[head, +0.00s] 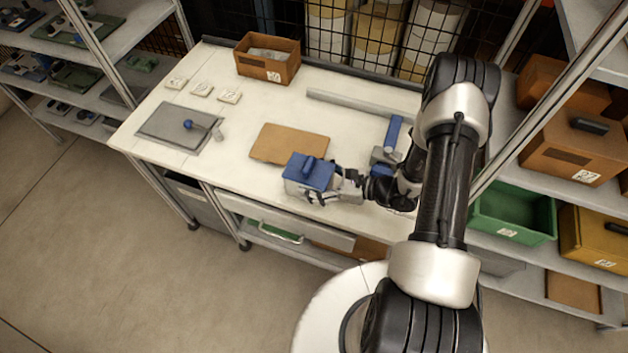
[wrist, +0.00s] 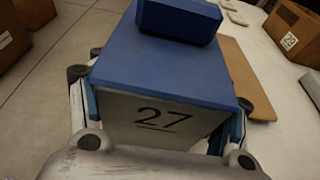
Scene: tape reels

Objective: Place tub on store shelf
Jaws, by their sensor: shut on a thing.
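The tub is a grey box with a blue lid and a raised blue handle block (head: 307,175); it is over the front edge area of the white workbench. In the wrist view the tub (wrist: 160,118) fills the middle, with the number 27 on its near face. My gripper (head: 325,192) is shut on the tub, with a finger on each side of it (wrist: 160,140). I cannot tell whether the tub touches the bench. The store shelf (head: 505,165) on the right holds bins and boxes; my arm hides part of it.
The bench (head: 240,150) carries a brown board (head: 290,144), a grey mat (head: 165,128), a brown bin (head: 268,62), several small labelled tiles (head: 201,90), a grey bar (head: 360,104) and a blue-handled tool (head: 392,133). A green bin (head: 512,215) and yellow box (head: 595,238) stand at right.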

